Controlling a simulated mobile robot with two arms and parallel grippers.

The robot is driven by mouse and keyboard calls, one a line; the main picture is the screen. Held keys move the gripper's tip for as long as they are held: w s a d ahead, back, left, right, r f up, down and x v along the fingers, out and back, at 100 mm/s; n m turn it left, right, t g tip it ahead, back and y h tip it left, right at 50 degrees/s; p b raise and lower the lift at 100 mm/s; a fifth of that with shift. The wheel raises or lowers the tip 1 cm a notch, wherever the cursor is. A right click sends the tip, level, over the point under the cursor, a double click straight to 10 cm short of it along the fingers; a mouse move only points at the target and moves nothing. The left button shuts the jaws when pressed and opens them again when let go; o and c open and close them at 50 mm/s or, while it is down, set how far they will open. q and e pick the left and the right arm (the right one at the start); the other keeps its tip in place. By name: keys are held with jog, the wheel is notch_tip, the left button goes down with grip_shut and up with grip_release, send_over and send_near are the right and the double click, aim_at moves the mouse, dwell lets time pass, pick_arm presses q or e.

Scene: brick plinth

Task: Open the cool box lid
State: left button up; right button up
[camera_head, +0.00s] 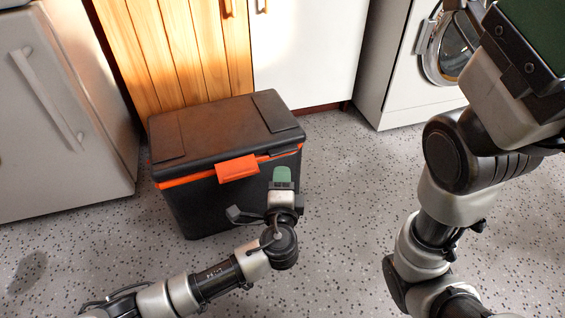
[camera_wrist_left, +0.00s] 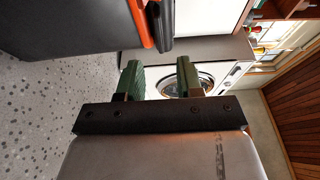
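The cool box (camera_head: 215,207) is a dark box standing on the floor in the head view. Its black lid (camera_head: 215,128) lies shut, with an orange band and an orange latch (camera_head: 238,168) at the front. My left gripper (camera_head: 283,177) is in front of the box's right part, to the right of the latch, and holds nothing. In the left wrist view its green fingers (camera_wrist_left: 161,80) stand apart, with the box's dark side (camera_wrist_left: 60,25) and orange band at upper left. My right gripper (camera_head: 535,35) is raised close to the camera at upper right, partly cut off.
A white appliance (camera_head: 60,110) with a handle stands left of the box. Wooden panels (camera_head: 180,50) and a white cabinet door (camera_head: 305,50) are behind it. A washing machine (camera_head: 405,75) stands at back right. Speckled floor (camera_head: 345,190) is clear between my arms.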

aim_at(282, 154)
pick_arm(q)
jog(key=w+b, duration=0.4)
jog(key=w, duration=0.4)
jog(key=shift+f, duration=0.1)
grip_shut()
